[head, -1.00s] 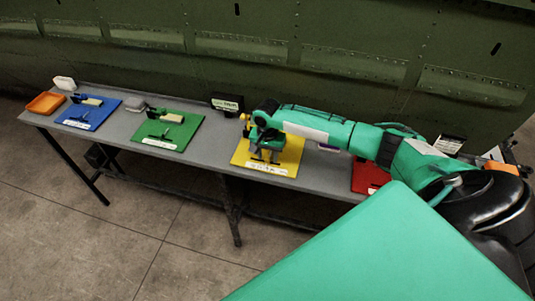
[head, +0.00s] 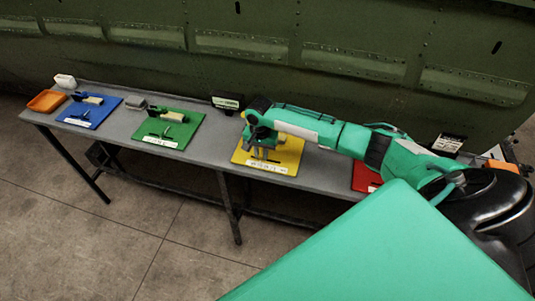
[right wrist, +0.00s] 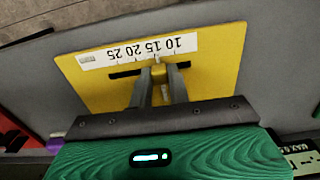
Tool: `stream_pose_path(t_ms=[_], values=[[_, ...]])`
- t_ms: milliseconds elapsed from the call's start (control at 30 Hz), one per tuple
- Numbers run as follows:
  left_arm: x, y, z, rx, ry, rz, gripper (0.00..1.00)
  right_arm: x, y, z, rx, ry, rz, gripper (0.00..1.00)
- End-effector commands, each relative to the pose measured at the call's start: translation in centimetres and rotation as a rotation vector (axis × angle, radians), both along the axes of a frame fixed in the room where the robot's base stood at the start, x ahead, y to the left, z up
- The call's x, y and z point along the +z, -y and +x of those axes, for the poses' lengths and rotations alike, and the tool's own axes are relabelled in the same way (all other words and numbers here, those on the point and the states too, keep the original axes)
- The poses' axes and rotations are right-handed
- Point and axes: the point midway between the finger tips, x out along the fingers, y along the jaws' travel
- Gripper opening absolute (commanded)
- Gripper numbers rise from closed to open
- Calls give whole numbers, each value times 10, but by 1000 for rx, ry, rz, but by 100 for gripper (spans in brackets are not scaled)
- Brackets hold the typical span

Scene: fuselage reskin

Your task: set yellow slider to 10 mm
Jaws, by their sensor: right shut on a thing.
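The yellow board (head: 288,160) lies on the grey bench with a white scale strip on its front edge. In the right wrist view the yellow board (right wrist: 215,75) shows a dark slot and the scale strip (right wrist: 140,50), upside down, numbered 10, 15, 20 and 25. My right gripper (head: 262,150) is over this board. In the right wrist view my right gripper (right wrist: 162,75) is shut on the small yellow slider (right wrist: 160,92) at the slot. The fingers hide part of the slider and slot, so its exact reading cannot be told. My left gripper is not in view.
The green board (head: 185,125), blue board (head: 97,112) and red board (head: 364,178) lie along the same bench (head: 210,160). An orange tray (head: 46,101) is at the left end. A dark label block (head: 228,102) stands behind, near the green fuselage wall (head: 250,50).

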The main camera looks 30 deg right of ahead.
Motion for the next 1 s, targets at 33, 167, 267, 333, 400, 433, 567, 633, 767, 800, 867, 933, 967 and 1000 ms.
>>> stream_pose_path(t_ms=[33,167,267,333,400,433,567,633,767,800,867,933,967,1000], values=[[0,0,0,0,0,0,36,1,-6,7,0,3,3,0],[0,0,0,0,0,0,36,1,-14,16,-1,2,2,0],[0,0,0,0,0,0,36,1,-16,19,-1,2,1,0],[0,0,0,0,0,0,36,1,-16,19,-1,2,2,0],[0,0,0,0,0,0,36,2,-16,19,-1,3,3,0],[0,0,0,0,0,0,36,2,-17,19,-1,3,3,0],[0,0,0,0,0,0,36,2,-17,19,0,4,2,26],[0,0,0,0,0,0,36,2,-17,19,0,4,2,40],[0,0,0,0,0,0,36,1,-16,19,0,2,2,40],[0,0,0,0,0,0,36,1,-16,19,0,2,1,40],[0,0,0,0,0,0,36,1,-16,18,0,2,1,40],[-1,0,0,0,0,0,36,2,-16,18,0,2,1,40],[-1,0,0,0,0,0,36,3,-16,18,0,2,1,40],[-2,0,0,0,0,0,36,5,-16,19,0,2,1,40]])
